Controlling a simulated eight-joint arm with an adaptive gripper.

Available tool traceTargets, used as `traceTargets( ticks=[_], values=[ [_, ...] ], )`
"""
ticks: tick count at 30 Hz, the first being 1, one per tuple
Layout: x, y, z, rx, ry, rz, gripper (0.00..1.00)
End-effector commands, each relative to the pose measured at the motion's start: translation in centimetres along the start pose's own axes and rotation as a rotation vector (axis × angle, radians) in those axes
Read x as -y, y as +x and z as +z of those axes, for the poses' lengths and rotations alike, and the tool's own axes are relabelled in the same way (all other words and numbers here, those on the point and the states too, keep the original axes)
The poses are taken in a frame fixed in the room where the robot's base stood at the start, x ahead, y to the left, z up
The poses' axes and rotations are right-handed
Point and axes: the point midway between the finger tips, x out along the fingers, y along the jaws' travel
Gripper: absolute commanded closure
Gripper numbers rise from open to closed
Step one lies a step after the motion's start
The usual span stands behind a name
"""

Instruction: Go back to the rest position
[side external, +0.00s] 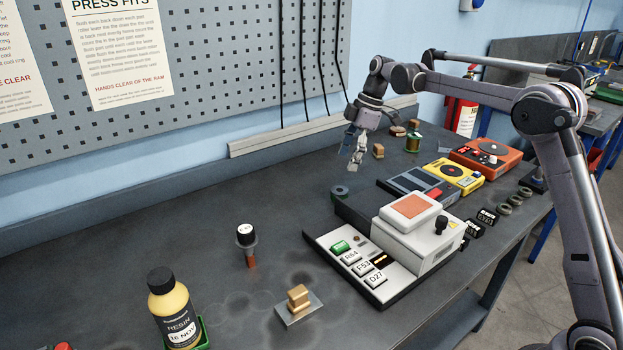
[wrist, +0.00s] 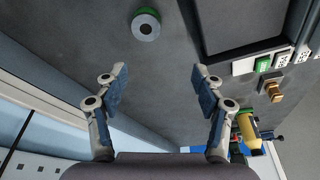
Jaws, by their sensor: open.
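My gripper (side external: 355,158) hangs above the far part of the dark bench, near the pegboard wall, with its fingers pointing down. In the wrist view my gripper (wrist: 160,82) has its two fingers wide apart, with nothing between them. The gripper is clear of the bench and touches nothing.
A white machine with an orange pad (side external: 411,207) stands right of centre, with yellow (side external: 453,177) and orange (side external: 482,157) units behind. Bare bench lies between.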

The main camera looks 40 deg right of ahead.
Motion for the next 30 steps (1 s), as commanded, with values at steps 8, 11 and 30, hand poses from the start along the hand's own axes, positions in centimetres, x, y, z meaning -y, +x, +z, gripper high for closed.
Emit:
traceTargets(
  ticks=[8,11,30],
  values=[
    [0.7,1.5,-4.7,-0.002,0.023,0.008,0.31],
    [1.1,2.0,-6.3,-0.004,0.032,0.010,0.31],
    [2.2,7.3,-12.8,-0.007,0.049,0.015,0.31]
  ],
)
